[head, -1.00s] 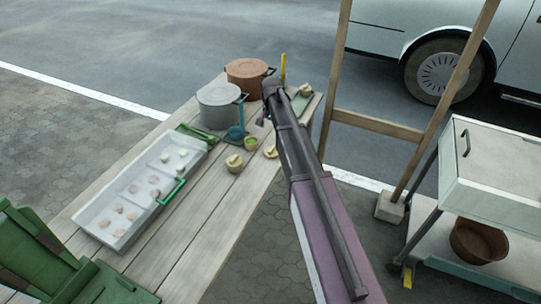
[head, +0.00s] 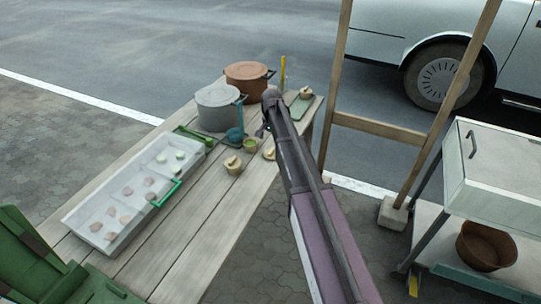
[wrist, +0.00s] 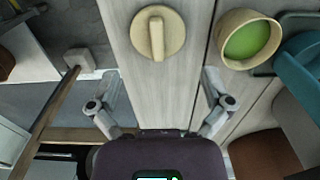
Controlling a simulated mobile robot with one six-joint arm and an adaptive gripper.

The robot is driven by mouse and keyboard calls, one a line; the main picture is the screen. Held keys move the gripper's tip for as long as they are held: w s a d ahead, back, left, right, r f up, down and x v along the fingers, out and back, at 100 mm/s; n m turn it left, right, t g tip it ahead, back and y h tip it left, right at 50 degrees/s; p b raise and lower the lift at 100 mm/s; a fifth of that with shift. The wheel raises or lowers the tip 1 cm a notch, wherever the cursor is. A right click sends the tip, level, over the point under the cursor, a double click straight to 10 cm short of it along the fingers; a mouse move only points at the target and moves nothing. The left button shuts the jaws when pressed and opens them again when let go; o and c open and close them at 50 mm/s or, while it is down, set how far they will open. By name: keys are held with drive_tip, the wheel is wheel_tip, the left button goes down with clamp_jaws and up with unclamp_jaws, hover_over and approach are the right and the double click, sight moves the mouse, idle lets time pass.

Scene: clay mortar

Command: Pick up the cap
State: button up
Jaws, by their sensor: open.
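The cap is a round beige lid with a raised ridge across it. It lies flat on the pale plank table near its right edge, partly hidden by my arm in the head view (head: 268,154). In the wrist view the cap (wrist: 173,32) is at the top middle, whole and unobstructed. My gripper (wrist: 160,78) is open and empty, its two fingers spread wide. The cap lies ahead of the fingertips in that view, roughly centred between them and not touched. In the head view my gripper is mostly hidden behind the arm.
A beige cup with green contents (wrist: 250,40) stands right beside the cap. A lidded beige pot (head: 233,166), a blue ladle (head: 235,134), a grey pot (head: 219,107) and a brown pot (head: 248,80) stand around. A white tray (head: 105,205) holds several pieces. A wooden frame (head: 378,126) stands right.

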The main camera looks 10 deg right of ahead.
sight(271, 150)
drive_tip(key=shift+f, duration=0.1)
drive_tip(key=shift+s+f+b, duration=0.2)
drive_tip(key=shift+f+b, duration=2.35)
drive_tip(key=shift+b, duration=0.05)
drive_tip(key=shift+c, duration=0.2)
drive_tip(key=shift+r, duration=0.1)
drive_tip(key=c, duration=0.7)
